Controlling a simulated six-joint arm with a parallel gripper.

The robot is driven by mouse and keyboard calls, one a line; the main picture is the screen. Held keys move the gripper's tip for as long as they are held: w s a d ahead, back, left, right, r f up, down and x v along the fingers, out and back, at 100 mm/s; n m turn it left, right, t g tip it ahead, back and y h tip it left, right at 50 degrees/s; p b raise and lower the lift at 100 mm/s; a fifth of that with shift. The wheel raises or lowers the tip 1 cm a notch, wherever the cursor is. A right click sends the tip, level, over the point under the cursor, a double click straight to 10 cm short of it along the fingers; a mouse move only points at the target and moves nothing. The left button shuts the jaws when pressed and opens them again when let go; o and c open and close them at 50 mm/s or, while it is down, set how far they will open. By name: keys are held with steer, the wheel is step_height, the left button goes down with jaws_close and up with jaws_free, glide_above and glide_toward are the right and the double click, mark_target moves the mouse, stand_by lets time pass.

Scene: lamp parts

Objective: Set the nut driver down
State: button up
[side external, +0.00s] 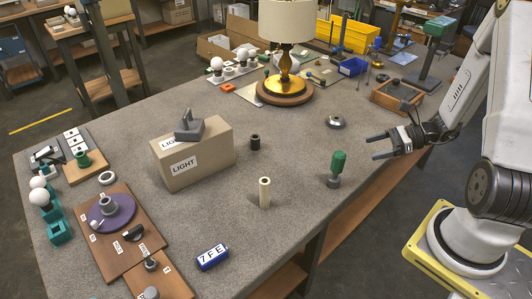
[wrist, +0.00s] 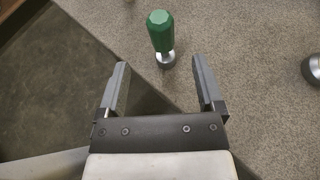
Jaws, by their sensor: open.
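The nut driver (side external: 338,166) has a green handle and stands upright, handle up, on the grey table near its right front edge. Its lower end sits in or on a grey round piece (side external: 333,182); I cannot tell which. In the wrist view the nut driver (wrist: 160,32) is ahead of the fingertips, between their lines and apart from both. My gripper (side external: 377,146) is open and empty, to the right of the nut driver in the side view. Its two fingers also show in the wrist view (wrist: 160,75).
A cream tube (side external: 264,192) and a dark cylinder (side external: 255,142) stand mid-table. A round metal part (side external: 335,122) lies behind the nut driver. The table edge runs close by.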

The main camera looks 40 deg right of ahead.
stand_by(0.3)
steer(key=a+r+n+g+h, duration=0.2)
steer(key=a+n, duration=0.6)
steer(key=n, duration=0.5)
steer(key=a+r+n+g+h, duration=0.3)
steer(key=a+n+g+h, duration=0.2)
steer(key=n, duration=0.9)
steer(key=w+a+h, duration=0.1)
steer(key=a+h, duration=0.1)
steer(key=a, duration=0.1)
steer(key=shift+a+r+h, duration=0.15)
steer(key=shift+a+h, duration=0.15)
steer(key=shift+a, duration=0.05)
